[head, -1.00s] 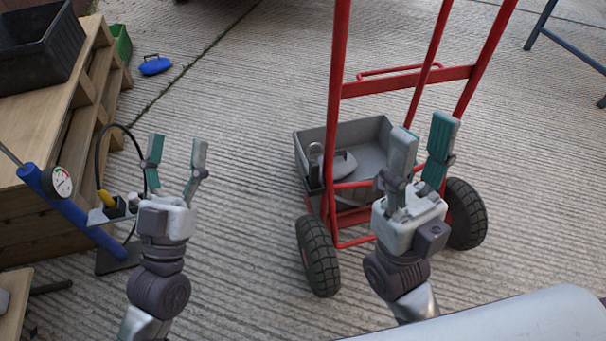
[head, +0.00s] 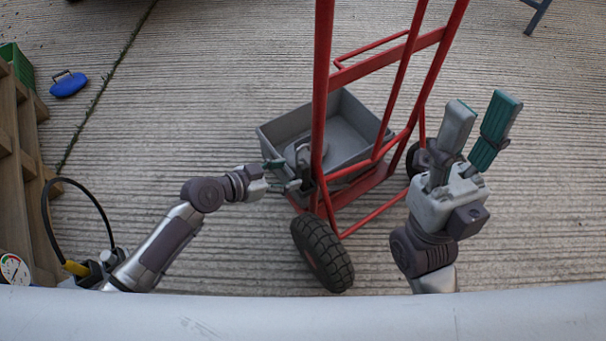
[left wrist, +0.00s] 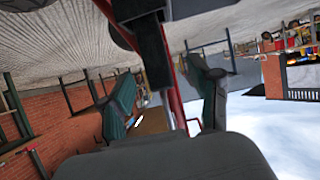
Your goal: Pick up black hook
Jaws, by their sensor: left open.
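A small dark piece (head: 304,168), apparently the black hook, is at the near left corner of the grey bin (head: 268,133), partly hidden by the red trolley post and my left fingers. My left gripper (head: 283,175) is open, its fingers pointing right at this corner. I cannot tell whether they touch it. In the left wrist view, a dark upright shape (left wrist: 153,52) shows between the open fingers (left wrist: 163,98); it may be the hook. My right gripper (head: 484,110) is open and empty, to the right of the trolley.
The red hand trolley (head: 322,75) stands over the bin, its post close to my left fingers and its black wheel (head: 322,255) just below. A wooden shelf (head: 18,180) and black hose (head: 48,205) are at left. A blue item (head: 68,84) lies on open concrete.

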